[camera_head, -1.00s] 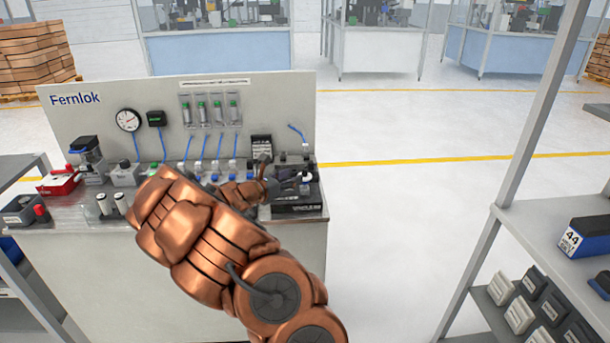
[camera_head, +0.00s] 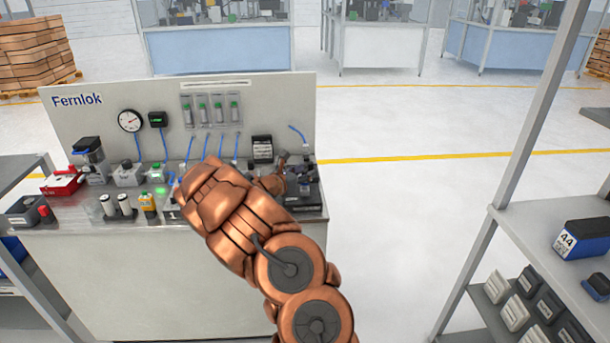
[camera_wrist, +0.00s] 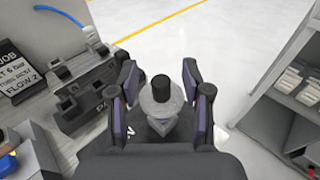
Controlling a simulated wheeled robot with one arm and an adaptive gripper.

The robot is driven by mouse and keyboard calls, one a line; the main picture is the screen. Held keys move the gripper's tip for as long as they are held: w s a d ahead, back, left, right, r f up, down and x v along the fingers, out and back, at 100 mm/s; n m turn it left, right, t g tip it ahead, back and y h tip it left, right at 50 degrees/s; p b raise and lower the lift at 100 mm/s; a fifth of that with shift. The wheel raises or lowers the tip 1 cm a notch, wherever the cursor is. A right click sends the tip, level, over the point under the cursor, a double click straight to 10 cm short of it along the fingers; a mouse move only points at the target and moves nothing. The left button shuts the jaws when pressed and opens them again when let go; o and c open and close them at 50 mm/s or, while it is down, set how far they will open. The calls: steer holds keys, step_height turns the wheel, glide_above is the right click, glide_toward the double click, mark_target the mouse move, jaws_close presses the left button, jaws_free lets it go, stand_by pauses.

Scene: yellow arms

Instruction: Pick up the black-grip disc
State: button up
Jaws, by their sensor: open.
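In the wrist view a black cylindrical grip on a pale grey, faceted body, apparently the black-grip disc (camera_wrist: 160,95), stands between the fingers of my gripper (camera_wrist: 160,78). The fingers are open, one on each side, with a visible gap on both sides of the black grip. The lower part of the disc is hidden by my gripper's palm. In the head view my gripper (camera_head: 300,176) is at the right end of the bench, over a dark fixture. The disc cannot be made out clearly there.
The dark slotted fixture (camera_wrist: 88,92) lies left of the fingers. The bench (camera_head: 95,225) holds white bottles, a yellow bottle (camera_head: 147,205) and a red box (camera_head: 62,182). A back panel (camera_head: 85,125) rises behind. Shelving (camera_head: 530,215) stands to the right across clear floor.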

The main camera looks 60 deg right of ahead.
jaws_close()
stand_by(0.3)
steer(key=shift+r, duration=0.1)
